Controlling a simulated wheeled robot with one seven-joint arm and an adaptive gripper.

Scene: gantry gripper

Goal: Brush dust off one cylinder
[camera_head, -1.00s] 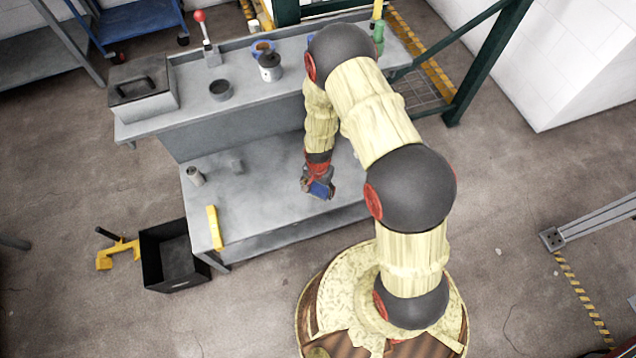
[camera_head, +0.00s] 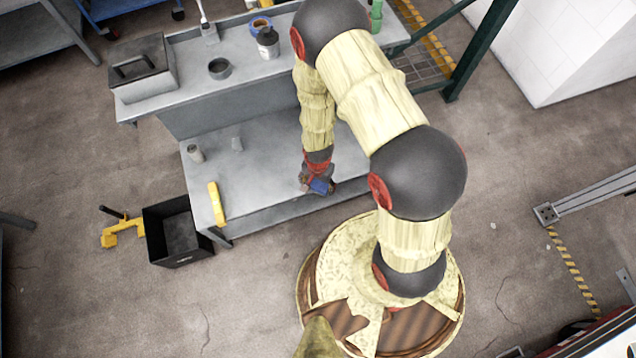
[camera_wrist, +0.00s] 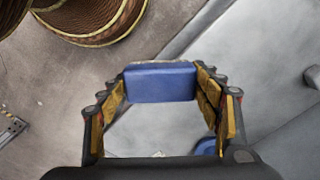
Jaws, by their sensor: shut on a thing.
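My gripper (camera_head: 318,187) is over the front part of the lower grey bench top. It is shut on a blue block-shaped thing (camera_wrist: 160,84), which spans the gap between the fingers in the wrist view. I cannot tell whether this is a brush; no bristles show. A grey upright cylinder (camera_head: 196,154) stands at the left of the bench top, well apart from my gripper. A small grey piece (camera_head: 237,144) sits near it, its shape unclear. Dust is too fine to make out. In the wrist view, another blue patch (camera_wrist: 206,147) shows beyond the right finger.
A yellow bar (camera_head: 216,204) lies on the bench's left edge (camera_head: 205,215). A black bin (camera_head: 150,232) and a yellow tool (camera_head: 122,232) are on the floor. A higher shelf behind holds a grey box (camera_head: 140,68), a dark ring (camera_head: 219,68) and a jar (camera_head: 267,42).

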